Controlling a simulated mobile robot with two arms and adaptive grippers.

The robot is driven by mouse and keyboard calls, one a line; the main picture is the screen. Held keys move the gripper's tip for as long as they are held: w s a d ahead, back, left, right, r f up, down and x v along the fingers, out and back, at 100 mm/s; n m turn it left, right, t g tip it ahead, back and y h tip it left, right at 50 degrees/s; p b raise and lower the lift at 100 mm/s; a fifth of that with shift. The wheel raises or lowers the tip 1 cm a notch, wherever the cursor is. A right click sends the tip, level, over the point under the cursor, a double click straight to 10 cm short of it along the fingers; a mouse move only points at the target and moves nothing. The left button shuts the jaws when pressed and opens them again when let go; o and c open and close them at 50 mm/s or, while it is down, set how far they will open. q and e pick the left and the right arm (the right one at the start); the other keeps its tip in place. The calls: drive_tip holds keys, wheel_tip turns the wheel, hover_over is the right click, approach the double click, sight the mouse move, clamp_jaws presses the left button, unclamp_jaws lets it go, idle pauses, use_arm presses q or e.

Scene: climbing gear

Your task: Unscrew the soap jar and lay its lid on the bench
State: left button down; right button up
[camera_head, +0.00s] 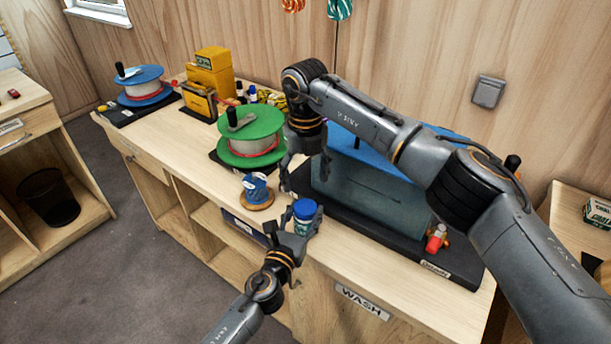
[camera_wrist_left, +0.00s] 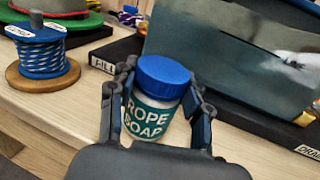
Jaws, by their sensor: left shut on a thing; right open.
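The soap jar (camera_head: 303,226) has a white body and a green label reading "ROPE SOAP", clear in the left wrist view (camera_wrist_left: 148,119). Its blue lid (camera_head: 304,209) is on top, also seen in the left wrist view (camera_wrist_left: 163,74). My left gripper (camera_head: 301,222) is shut around the jar's body below the lid, one finger on each side. The jar is upright at the front edge of the bench (camera_head: 343,259); I cannot tell whether its base touches the wood. My right gripper (camera_head: 306,174) is open and empty, pointing down above and behind the jar.
A blue rope spool (camera_head: 257,192) stands just left of the jar. A green-topped reel (camera_head: 250,137) is farther back. A tank with a blue lid (camera_head: 345,188) on a black base fills the bench behind and right. A narrow strip of bare bench lies in front of that base.

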sight(305, 206)
drive_tip(key=m, duration=2.4)
drive_tip(key=shift+f+m, duration=0.4)
drive_tip(key=shift+f, duration=3.65)
